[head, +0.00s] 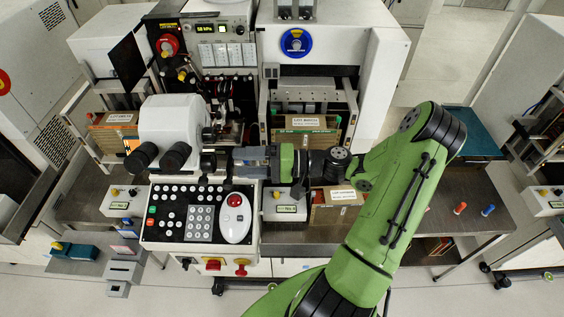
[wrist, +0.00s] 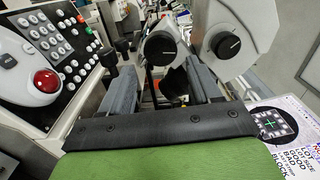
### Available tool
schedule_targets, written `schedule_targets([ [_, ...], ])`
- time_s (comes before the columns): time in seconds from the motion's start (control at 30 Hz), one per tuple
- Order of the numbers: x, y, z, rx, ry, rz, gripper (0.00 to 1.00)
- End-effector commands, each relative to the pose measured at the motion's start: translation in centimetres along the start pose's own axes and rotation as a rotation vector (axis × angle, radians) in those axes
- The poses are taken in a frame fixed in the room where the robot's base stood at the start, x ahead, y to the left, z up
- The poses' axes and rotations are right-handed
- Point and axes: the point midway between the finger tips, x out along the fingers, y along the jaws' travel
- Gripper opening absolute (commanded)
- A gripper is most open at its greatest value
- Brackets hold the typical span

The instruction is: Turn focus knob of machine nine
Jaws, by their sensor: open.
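The microscope of the machine (head: 172,122) is a white body with two black eyepieces, left of centre in the head view. In the wrist view two round black knobs with white marks sit on white housings: one (wrist: 160,48) lies ahead between my fingers, the other (wrist: 226,45) is further right. I cannot read their labels or tell which is the focus knob. My gripper (head: 212,160) points left at the microscope's right side. In the wrist view my gripper (wrist: 158,76) is open and empty, its grey fingers apart. Contact with the knob cannot be made out.
A control panel (head: 165,226) with buttons and a red trackball (head: 235,201) lies below my gripper. A black upright lever (wrist: 104,56) stands close beside the left finger. A labelled box (head: 285,206) stands right of the panel. A patterned card (wrist: 272,124) lies at lower right.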

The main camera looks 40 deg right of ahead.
Motion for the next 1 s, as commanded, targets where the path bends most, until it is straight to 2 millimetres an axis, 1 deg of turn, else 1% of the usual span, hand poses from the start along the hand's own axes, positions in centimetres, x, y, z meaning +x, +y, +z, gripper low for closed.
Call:
schedule_targets([
  [0.03, -1.6, 0.1, -0.1, -0.001, 0.007, 0.003, 0.63],
  [0.2, -6.2, 0.1, -0.1, -0.002, 0.006, 0.002, 0.63],
  [0.3, -8.1, 0.0, -0.1, -0.002, 0.003, 0.0, 0.63],
  [0.4, -9.2, 0.0, 0.0, 0.0, 0.0, 0.001, 0.63],
  [0.53, -9.6, 0.0, 0.0, 0.001, -0.001, 0.0, 0.63],
  [0.93, -9.5, 0.0, 0.0, 0.001, -0.001, 0.0, 0.63],
  [1.0, -9.3, 0.0, 0.1, 0.001, -0.011, 0.011, 0.63],
])
